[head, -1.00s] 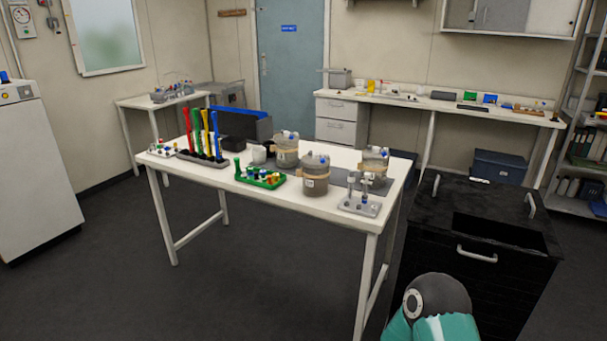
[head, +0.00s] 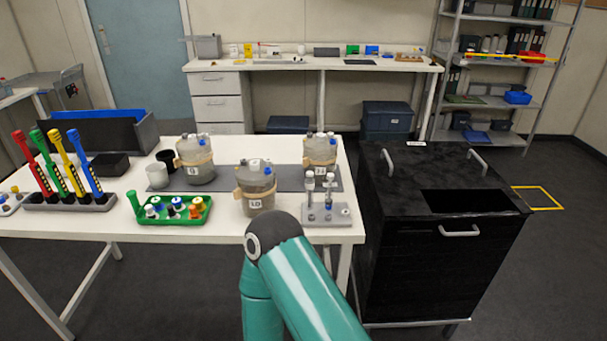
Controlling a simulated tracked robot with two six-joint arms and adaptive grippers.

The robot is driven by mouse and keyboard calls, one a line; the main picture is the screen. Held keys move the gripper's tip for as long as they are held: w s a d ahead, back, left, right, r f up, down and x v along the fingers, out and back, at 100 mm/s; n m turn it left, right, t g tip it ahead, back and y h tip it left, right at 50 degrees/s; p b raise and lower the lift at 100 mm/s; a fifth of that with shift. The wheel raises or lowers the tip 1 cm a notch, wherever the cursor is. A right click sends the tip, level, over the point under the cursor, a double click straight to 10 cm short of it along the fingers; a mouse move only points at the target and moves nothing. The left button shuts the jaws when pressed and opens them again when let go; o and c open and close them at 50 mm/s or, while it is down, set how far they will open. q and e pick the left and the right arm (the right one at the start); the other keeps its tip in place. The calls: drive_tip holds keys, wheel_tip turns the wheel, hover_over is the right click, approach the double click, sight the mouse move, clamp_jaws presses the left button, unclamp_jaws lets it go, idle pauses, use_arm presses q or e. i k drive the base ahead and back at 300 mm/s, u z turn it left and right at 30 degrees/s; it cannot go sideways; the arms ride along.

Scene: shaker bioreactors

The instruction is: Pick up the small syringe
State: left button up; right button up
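A small grey stand (head: 342,217) sits at the table's front right corner. Two thin, clear upright pieces that look like syringes stand in it, a left one (head: 309,186) and a right one (head: 328,187). I cannot tell for sure which is the small syringe. A teal arm link of mine with a dark grey joint rises from the bottom, just in front of the table edge near the stand. Neither gripper shows in the head view.
The white table (head: 120,222) also holds three lidded jars, one of them at the front (head: 256,188), a green tray (head: 185,213) of small capped items, and a rack (head: 68,203) of coloured tools. A black cabinet (head: 430,260) stands close on the right. Open floor lies beyond it.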

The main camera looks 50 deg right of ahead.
sight(329, 191)
drive_tip(key=z, duration=0.45)
drive_tip(key=i, duration=1.1)
drive_tip(key=z, duration=0.95)
drive_tip(key=i, duration=0.3)
drive_tip(key=z, duration=0.25)
drive_tip(key=k, duration=0.95)
drive_tip(key=z, duration=0.15)
drive_tip(key=i, duration=0.95)
drive_tip(key=u, duration=0.05)
